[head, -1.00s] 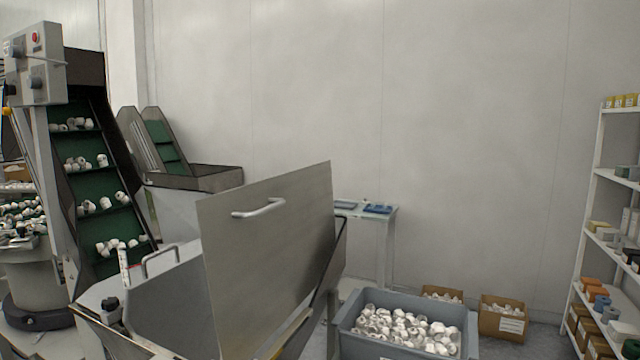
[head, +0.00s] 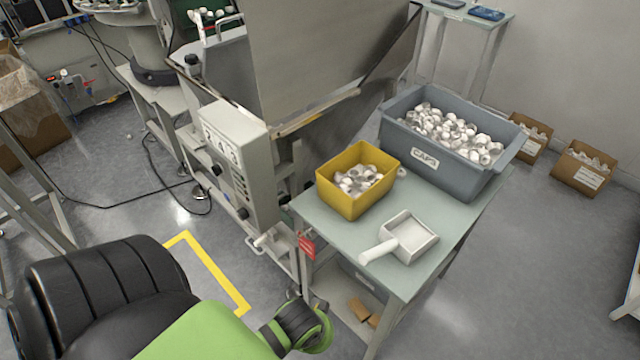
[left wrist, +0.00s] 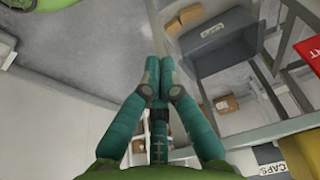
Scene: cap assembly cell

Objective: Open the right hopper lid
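The right hopper's lid (head: 310,60) is a grey metal panel at the top of the head view. It stands up steeply, its top edge and handle cut off by the frame. The open hopper (head: 230,72) shows to its left. My left gripper (left wrist: 157,75) shows in the left wrist view with its teal fingers drawn together and nothing visible between them, apart from the lid. In the head view only black and green arm parts show at the lower left. My right gripper is out of view.
A table (head: 325,218) in front of the hopper holds a yellow bin (head: 350,205), a white scoop (head: 408,238) and a grey caps crate (head: 440,175). A control box (head: 232,160) is on the hopper's front. Floor left of the table is open, with cables.

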